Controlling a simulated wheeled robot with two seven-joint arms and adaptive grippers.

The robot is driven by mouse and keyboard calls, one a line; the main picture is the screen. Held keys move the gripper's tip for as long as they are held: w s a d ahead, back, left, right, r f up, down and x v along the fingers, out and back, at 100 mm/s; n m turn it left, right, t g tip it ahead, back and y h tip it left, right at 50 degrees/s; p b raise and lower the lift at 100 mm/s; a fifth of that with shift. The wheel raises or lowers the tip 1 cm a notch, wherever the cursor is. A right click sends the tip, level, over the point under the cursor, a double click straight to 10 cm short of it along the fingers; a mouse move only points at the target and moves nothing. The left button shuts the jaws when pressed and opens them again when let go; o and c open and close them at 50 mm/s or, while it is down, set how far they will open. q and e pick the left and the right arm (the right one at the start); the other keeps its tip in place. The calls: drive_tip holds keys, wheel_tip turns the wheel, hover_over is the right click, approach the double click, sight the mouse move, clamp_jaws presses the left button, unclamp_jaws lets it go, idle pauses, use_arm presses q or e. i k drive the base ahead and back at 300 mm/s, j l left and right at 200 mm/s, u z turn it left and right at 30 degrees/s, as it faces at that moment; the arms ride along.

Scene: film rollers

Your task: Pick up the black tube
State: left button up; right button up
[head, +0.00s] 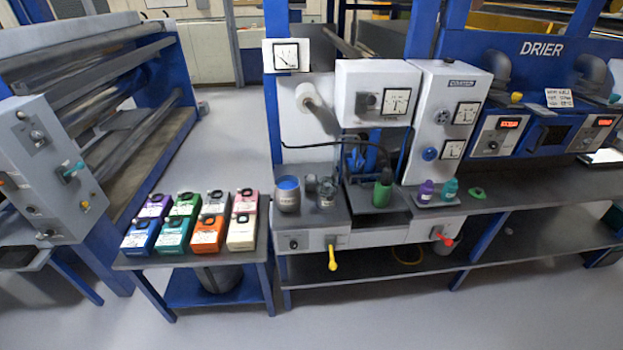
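No loose black tube can be made out with certainty. A thin black hose (345,144) curves across the front of the white panel, below the gauge box, in the middle of the head view. A dark, partly see-through jar (326,191) stands upright on the grey bench top, just right of a grey pot with a blue top (288,194). Neither of my grippers is in view, and nothing is seen touching these things.
Several coloured boxes with dark caps (208,236) fill a low table. A green bottle (382,190) and small purple and teal bottles (437,190) stand on the bench. The foreground floor is clear.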

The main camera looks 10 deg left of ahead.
sight(385, 177)
drive_tip(key=i+l+u, duration=0.2)
drive_tip(key=i, duration=0.35)
drive_tip(key=i+l+u, duration=0.15)
drive_tip(key=i+l, duration=0.25)
drive_tip(key=i, duration=0.15)
drive_tip(key=i+l+u, duration=0.2)
drive_tip(key=i+l, duration=0.2)
drive_tip(key=i, duration=0.1)
